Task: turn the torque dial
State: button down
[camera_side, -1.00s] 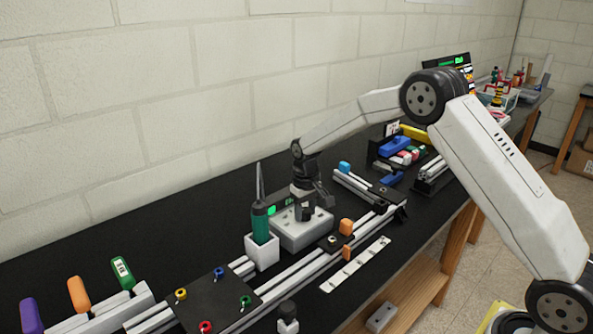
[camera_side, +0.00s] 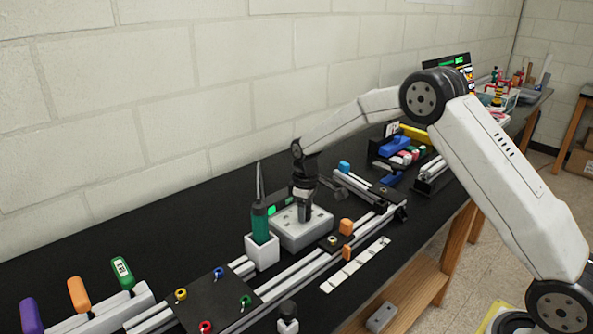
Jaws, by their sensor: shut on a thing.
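A grey box (camera_side: 299,238) with small knobs or studs on its top stands on the black bench, mid-picture. My gripper (camera_side: 304,214) points down at the top of this box and is shut on the torque dial there. The dial itself is mostly hidden behind the fingers, so its pointer cannot be read. A small green-lit display (camera_side: 279,209) shows behind the box's left side.
A green-handled driver (camera_side: 260,224) stands in a white holder (camera_side: 262,253) close left of the box. Aluminium rails (camera_side: 296,276) with an orange block (camera_side: 346,226) run in front. Bins of coloured parts (camera_side: 395,150) stand behind to the right.

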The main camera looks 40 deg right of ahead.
jog(key=shift+c, duration=1.1)
grip_release()
jog(key=shift+r, duration=3.95)
jog(key=s+a+f+m+t, duration=0.1)
jog(key=s+a+m, duration=0.1)
jog(key=s, duration=1)
jog(key=s+a+f+m+t, duration=0.1)
jog(key=s+a+f+m, duration=0.1)
jog(key=s, duration=1.1)
jog(key=shift+s+a+m+t, duration=0.25)
jog(key=shift+s+m+t, duration=0.05)
